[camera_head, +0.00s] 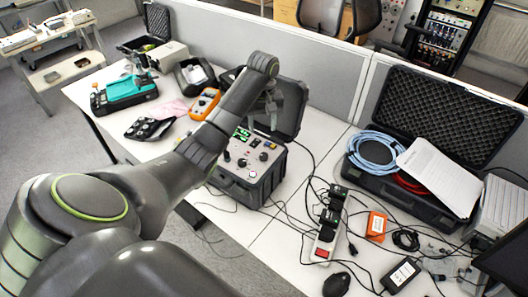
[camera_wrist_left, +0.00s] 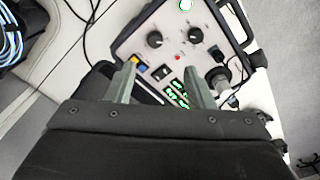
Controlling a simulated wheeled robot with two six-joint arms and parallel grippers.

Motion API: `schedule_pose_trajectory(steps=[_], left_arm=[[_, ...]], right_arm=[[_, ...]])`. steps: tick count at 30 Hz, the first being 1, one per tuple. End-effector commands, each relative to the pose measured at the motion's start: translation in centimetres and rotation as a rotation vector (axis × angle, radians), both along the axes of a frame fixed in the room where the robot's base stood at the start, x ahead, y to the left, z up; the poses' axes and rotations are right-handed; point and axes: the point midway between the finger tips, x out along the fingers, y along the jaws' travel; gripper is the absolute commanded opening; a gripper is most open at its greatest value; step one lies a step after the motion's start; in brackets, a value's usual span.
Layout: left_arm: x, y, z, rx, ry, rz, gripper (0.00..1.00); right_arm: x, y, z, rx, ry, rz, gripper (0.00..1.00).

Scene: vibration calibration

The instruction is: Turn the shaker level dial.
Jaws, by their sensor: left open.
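The shaker unit (camera_head: 268,186) is a dark case with a light control panel, standing open on the white table. Its panel has a green lit display (camera_head: 243,134) and several black knobs. In the left wrist view two black dials, one (camera_wrist_left: 154,40) and another (camera_wrist_left: 195,36), sit side by side beyond the fingertips. Their labels are too small to read, so I cannot tell which is the shaker level dial. My left gripper (camera_wrist_left: 160,68) is open and empty above the panel, apart from both dials. In the head view its arm partly hides the case. My right gripper is not in view.
The case's raised lid (camera_head: 290,108) stands behind the panel. A power strip (camera_head: 327,228) and loose cables lie to its right, near an open case (camera_head: 440,215) with blue and red cables. An orange multimeter (camera_head: 205,103) lies to the left. A grey partition (camera_head: 320,75) borders the table.

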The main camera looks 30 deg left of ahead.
Motion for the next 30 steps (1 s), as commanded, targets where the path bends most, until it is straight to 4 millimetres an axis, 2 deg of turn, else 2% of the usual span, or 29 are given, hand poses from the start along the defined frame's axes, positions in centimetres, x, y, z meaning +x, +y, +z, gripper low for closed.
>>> schedule_pose_trajectory(steps=[1, 5, 10, 14, 18, 30], left_arm=[[0.8, 0.2, 1.3, -0.007, 0.002, 0.026, 0.48], [1.6, 0.5, 2.9, -0.022, 0.011, 0.067, 0.48], [1.7, 0.6, 2.0, -0.026, 0.016, 0.077, 0.48], [1.7, 0.5, -0.2, -0.026, 0.015, 0.075, 0.48], [1.6, 0.5, -2.5, -0.027, 0.019, 0.074, 0.48], [1.6, 0.5, -11.0, -0.026, 0.016, 0.074, 0.48]], right_arm=[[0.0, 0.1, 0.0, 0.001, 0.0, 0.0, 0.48], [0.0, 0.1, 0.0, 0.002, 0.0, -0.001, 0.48], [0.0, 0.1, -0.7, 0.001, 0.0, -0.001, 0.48], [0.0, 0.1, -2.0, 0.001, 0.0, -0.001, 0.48], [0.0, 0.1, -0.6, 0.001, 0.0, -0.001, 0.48], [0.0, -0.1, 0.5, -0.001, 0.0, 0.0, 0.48]])
